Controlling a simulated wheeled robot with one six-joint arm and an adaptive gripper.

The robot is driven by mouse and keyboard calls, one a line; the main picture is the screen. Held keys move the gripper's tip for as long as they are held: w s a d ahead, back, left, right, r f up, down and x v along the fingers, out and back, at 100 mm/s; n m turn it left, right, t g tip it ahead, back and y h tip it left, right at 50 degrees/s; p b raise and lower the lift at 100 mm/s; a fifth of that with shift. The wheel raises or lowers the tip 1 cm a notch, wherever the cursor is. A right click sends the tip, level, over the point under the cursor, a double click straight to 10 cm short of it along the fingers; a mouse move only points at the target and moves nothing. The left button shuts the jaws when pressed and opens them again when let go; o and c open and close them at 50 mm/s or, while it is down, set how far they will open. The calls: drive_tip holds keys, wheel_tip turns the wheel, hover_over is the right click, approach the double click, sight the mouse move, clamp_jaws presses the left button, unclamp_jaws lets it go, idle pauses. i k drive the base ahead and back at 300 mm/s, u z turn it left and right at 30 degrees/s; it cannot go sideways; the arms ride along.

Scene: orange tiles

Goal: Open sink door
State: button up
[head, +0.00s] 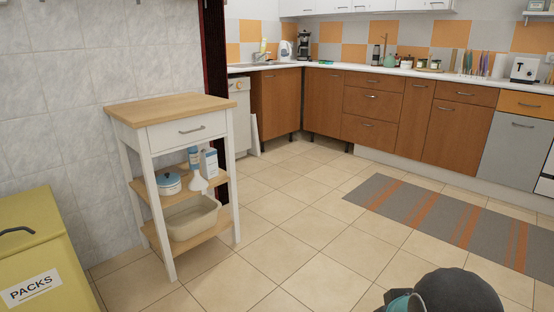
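The sink (262,64) is set in the white counter at the back left, with a tap above it. Below it is a brown wooden cabinet door (274,102), which looks shut. It stands between the white appliance and the cabinet corner. Its handle is too small to make out clearly. Part of my arm, dark with a teal ring, shows at the bottom right, far from the sink door. My gripper is not in view.
A white wooden trolley (184,131) with loaded shelves stands at the left, before a dark post (215,60). A yellow box (38,250) is at the lower left. Tiled floor (270,205) is clear toward the sink. A striped rug (455,222) lies at the right.

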sight(280, 88)
drive_tip(key=u, duration=0.15)
drive_tip(key=i, duration=4.85)
drive_tip(key=z, duration=0.2)
drive_tip(key=i, duration=1.6)
drive_tip(key=z, duration=0.1)
